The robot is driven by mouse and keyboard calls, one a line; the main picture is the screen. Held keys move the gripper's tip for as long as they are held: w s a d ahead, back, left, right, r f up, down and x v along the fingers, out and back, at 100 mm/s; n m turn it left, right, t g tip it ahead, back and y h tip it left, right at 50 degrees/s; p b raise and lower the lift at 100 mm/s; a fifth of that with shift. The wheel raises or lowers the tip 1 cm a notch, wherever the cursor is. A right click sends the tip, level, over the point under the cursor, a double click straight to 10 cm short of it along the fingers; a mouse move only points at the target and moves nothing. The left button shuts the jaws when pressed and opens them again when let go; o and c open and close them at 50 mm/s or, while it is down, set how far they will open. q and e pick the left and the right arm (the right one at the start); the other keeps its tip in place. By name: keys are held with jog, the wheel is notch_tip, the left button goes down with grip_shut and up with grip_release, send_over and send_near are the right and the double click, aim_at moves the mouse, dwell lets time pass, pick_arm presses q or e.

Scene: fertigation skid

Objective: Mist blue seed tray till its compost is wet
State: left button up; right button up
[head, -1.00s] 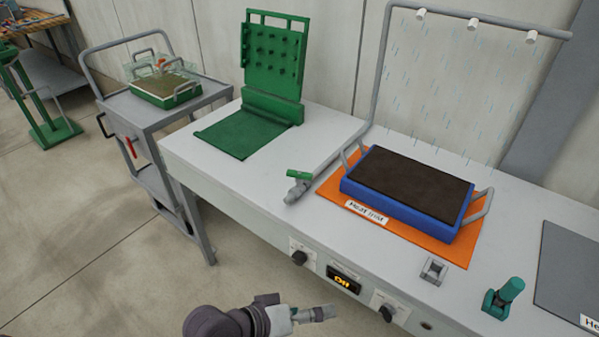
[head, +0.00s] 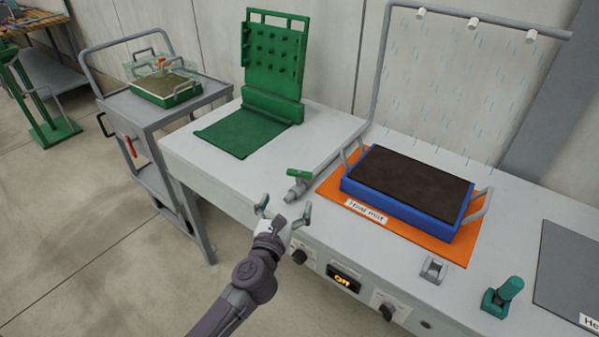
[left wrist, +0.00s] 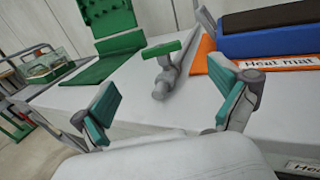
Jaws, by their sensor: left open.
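The blue seed tray (head: 395,204) sits on the orange heat mat (head: 333,190), filled with dark brown compost (head: 415,180). Blue droplets (head: 450,115) show in the air under the misting bar with white nozzles (head: 473,24) above the tray. A valve with a green handle (head: 299,174) is on the pipe at the bench, left of the mat; it also shows in the left wrist view (left wrist: 162,50). My left gripper (head: 284,210) is open and empty, in front of the valve and apart from it. My right gripper is not in view.
The bench front carries black knobs (head: 299,256) and a display reading "Off" (head: 343,280). A green pegged stand (head: 272,60) is at the bench's left. A grey trolley (head: 165,118) with a covered green tray (head: 165,90) stands farther left. A teal-topped object (head: 505,295) is at the right.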

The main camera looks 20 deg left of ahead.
aim_at(299, 172)
pick_arm(q)
jog(key=w+b, duration=0.1)
jog(key=w, duration=1)
jog(key=shift+w+a, duration=0.15)
jog(key=shift+w, duration=0.25)
jog(key=shift+c, duration=0.2)
jog(key=c, duration=1.1)
jog(key=shift+a+r+m+h+p, duration=0.1)
jog(key=shift+r+m+h+p, duration=0.2)
jog(key=shift+m+h+p, duration=0.65)
jog(key=m+h+p, duration=0.1)
jog(key=h, duration=0.2)
jog(key=shift+f+g, duration=0.2)
jog(key=shift+g, duration=0.1)
jog(key=shift+f+m+g+h, duration=0.1)
jog(key=shift+m+g+h, duration=0.2)
jog(key=shift+m+h, duration=0.65)
